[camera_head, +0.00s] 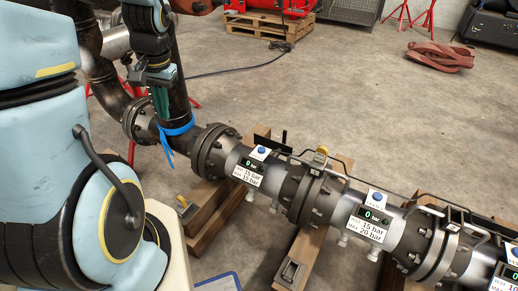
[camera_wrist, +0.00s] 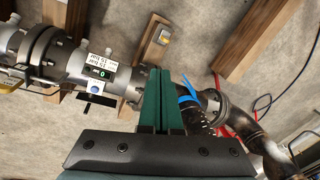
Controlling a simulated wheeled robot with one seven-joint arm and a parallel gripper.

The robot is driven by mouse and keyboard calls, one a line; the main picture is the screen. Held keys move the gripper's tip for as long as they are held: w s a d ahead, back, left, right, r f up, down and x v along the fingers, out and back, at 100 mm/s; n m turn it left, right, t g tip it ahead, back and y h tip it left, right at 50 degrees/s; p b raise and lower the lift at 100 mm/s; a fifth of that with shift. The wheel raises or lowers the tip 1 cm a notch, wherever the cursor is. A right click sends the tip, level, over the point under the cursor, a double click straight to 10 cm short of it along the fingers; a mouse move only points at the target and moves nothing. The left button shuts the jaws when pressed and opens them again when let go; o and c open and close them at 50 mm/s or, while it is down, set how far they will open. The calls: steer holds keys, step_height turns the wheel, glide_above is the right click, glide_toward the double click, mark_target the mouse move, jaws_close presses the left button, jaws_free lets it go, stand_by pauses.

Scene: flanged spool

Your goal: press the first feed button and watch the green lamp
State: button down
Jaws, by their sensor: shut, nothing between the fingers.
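My gripper (camera_head: 162,108) is shut and empty, its green fingers pointing down beside the dark upright pipe at the upper left. In the wrist view the shut fingers (camera_wrist: 158,72) stand right of the first gauge panel and apart from it. That panel (camera_head: 250,168) reads a green 0 bar, with 15 bar printed twice below. Its blue feed button (camera_head: 261,151) sits at the top; it also shows in the wrist view (camera_wrist: 95,89). A second panel (camera_head: 371,216) reads 0 bar with 15 and 20 bar, under its own blue button (camera_head: 377,197). I cannot make out a separate green lamp.
The flanged pipe (camera_head: 330,203) runs to the lower right on wooden beams (camera_head: 302,254). Thin bent rods and a yellow-topped fitting (camera_head: 321,153) rise above it. A blue strap (camera_head: 176,131) hangs at the pipe joint. A third panel is cut off at right. The floor behind is mostly clear.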

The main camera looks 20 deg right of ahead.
steer(key=w+d+f+m+t+y+b, duration=0.1)
steer(key=w+d+f+m+b, duration=0.1)
steer(key=w+d+f+m, duration=0.35)
steer(key=w+d+f+m+t+y+b, duration=0.1)
steer(key=w+d+f+m+b, duration=0.2)
steer(key=d+f, duration=0.4)
steer(key=m+t+b, duration=0.1)
steer(key=m+t, duration=0.4)
steer(key=m, duration=0.4)
glide_above(264, 150)
step_height(264, 150, down, 9)
steer(key=shift+s+n, duration=0.1)
steer(key=shift+n, duration=0.15)
step_height(264, 150, down, 9)
steer(key=b, duration=0.6)
steer(key=shift+r, duration=0.1)
steer(key=shift+f+b, duration=0.4)
steer(key=shift+b, duration=0.15)
